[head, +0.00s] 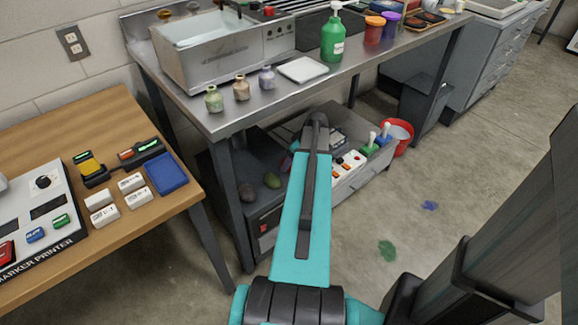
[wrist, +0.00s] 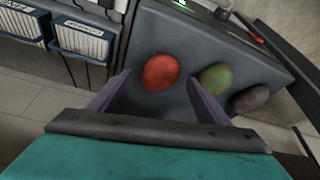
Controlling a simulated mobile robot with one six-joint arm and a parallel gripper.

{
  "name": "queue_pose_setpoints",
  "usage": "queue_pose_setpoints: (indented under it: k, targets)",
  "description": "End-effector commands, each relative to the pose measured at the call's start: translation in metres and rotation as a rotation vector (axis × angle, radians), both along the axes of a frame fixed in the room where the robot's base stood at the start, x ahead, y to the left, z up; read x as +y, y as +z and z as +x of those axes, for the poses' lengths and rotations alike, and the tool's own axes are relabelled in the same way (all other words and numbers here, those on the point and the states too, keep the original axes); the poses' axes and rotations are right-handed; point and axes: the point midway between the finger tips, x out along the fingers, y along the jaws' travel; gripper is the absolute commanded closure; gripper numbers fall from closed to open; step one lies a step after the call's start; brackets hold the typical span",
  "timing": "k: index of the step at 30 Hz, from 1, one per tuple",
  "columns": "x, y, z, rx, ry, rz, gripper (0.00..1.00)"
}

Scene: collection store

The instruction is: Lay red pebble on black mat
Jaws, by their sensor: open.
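The red pebble (wrist: 160,72) lies on a dark grey surface in the wrist view. My gripper (wrist: 158,80) is open, with one finger on each side of the red pebble and nothing clamped. I cannot tell how far above the surface the fingertips are.
A green pebble (wrist: 214,77) and a dark grey pebble (wrist: 250,98) lie right of the red one. The steel bench (head: 228,118) overhangs the low dark unit (head: 232,170). A green pump bottle (head: 333,40) and small jars stand on the bench. A wooden table (head: 112,112) stands left.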

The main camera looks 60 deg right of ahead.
Motion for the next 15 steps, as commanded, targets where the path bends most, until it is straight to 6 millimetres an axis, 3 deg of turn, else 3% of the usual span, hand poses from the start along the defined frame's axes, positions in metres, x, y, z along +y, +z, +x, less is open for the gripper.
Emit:
queue_pose_setpoints:
  k: [6,15]
  targets:
    - [-0.002,-0.024,0.01,0.0,0.0,0.001,0.29]
    - [-0.002,-0.029,0.012,0.0,0.0,0.0,0.29]
